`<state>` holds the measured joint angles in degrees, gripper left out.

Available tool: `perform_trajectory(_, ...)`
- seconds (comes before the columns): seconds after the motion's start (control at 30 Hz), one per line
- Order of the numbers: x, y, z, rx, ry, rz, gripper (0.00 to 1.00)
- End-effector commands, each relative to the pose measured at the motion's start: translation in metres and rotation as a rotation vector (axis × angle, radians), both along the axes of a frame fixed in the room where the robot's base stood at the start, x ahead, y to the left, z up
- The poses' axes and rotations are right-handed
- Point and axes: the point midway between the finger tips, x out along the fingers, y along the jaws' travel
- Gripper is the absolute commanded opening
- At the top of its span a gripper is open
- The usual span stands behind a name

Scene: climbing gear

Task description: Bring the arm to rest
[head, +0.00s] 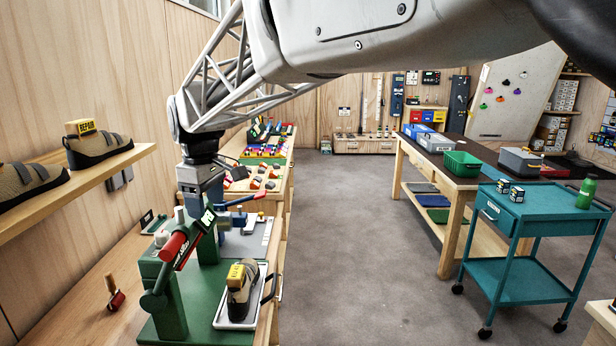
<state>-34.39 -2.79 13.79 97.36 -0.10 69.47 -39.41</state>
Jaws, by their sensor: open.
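My arm spans the top of the head view, and its lattice link comes down on the left to my gripper (203,196). My gripper points down over the left workbench, just above and behind the green press (170,308). It is open, and I see nothing held in it. Its fingertips are partly hidden by the press's red handle (181,245), so I cannot tell whether they touch anything.
A shoe (238,298) with a yellow tag lies on a white tray (222,321) beside the press. Shoes stand on the left wall shelf (100,176). A teal cart (530,215) and a dark-topped table (470,180) stand right. The grey floor (360,230) between is clear.

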Motion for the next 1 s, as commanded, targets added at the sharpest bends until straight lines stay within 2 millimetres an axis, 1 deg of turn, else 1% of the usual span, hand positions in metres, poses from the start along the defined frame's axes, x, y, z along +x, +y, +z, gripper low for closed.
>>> perform_trajectory(0.03,-0.004,-0.023,0.002,0.004,-0.005,-0.044,0.64)
perform_trajectory(0.07,-0.007,-0.034,0.003,0.007,-0.009,-0.07,0.64)
perform_trajectory(0.1,-0.01,-0.05,0.003,0.01,-0.013,-0.105,0.64)
perform_trajectory(0.27,-0.029,-0.109,0.001,0.024,-0.029,-0.246,0.64)
perform_trajectory(0.4,-0.049,-0.158,-0.002,0.037,-0.043,-0.368,0.64)
perform_trajectory(0.47,-0.059,-0.178,-0.004,0.042,-0.05,-0.42,0.64)
perform_trajectory(0.5,-0.066,-0.191,-0.007,0.045,-0.054,-0.454,0.64)
perform_trajectory(0.67,-0.097,-0.239,-0.016,0.061,-0.071,-0.594,0.64)
perform_trajectory(0.8,-0.127,-0.278,-0.027,0.074,-0.086,-0.716,0.64)
perform_trajectory(0.87,-0.14,-0.293,-0.033,0.08,-0.092,-0.767,0.64)
perform_trajectory(1.0,-0.173,-0.325,-0.048,0.094,-0.107,-0.889,0.64)
